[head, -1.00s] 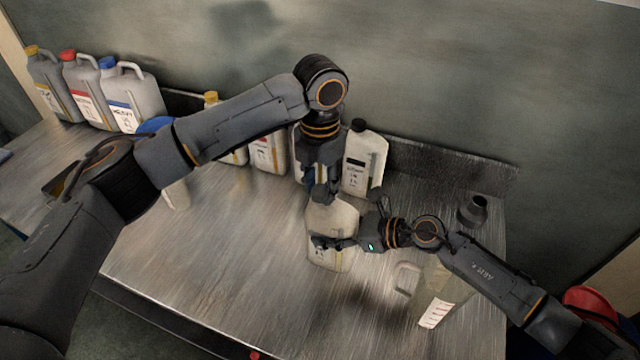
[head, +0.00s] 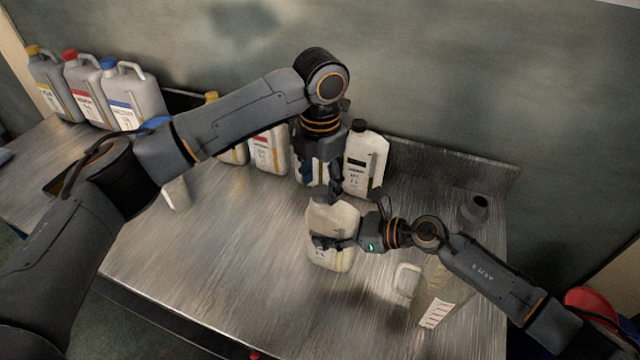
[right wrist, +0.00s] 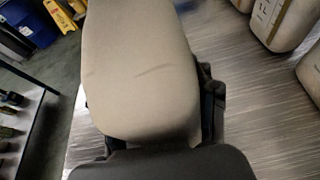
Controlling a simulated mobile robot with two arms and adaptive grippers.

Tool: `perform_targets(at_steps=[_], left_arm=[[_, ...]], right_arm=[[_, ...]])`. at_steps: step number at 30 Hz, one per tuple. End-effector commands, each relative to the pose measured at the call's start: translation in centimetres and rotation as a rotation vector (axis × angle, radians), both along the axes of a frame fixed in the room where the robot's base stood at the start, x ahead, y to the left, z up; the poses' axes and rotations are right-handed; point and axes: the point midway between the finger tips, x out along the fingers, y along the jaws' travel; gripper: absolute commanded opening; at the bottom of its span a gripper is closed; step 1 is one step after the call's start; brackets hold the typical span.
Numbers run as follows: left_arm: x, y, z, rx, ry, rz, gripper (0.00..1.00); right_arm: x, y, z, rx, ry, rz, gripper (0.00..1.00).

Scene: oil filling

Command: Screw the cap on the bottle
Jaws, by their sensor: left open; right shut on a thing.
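The beige bottle (head: 330,220) stands upright near the middle of the metal table. Its large pale body also fills the middle of the right wrist view (right wrist: 140,70). My right gripper (head: 336,243) is shut around the bottle's body from the right. My left gripper (head: 336,188) points down just above the bottle's top and is open. A small dark cap (head: 320,198) shows at the bottle's neck, close beside the left fingers. Whether the fingers touch it, and how it sits on the neck, is too small to tell.
A white bottle with a black cap (head: 366,160) and several other bottles stand close behind. Capped jugs (head: 132,92) line the back left. A clear measuring jug (head: 437,300) stands right, with a dark funnel-like piece (head: 474,210) behind it. The front left of the table is clear.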

Motion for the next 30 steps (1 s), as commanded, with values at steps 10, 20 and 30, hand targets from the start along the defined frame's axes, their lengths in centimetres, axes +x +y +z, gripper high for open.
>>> perform_targets(at_steps=[10, 20, 30], left_arm=[[0.0, 0.0, 3.6, 0.001, -0.001, 0.0, 0.57], [0.0, 0.0, 3.5, 0.001, 0.001, 0.044, 0.54], [0.0, 0.0, 3.9, 0.001, -0.002, 0.653, 0.54]], right_arm=[[0.0, 0.0, -0.1, -0.001, 0.001, 0.0, 0.0], [0.0, 0.0, -0.1, -0.001, 0.001, 0.0, 0.0], [0.0, 0.0, -0.1, -0.001, 0.001, 0.0, 0.0]])
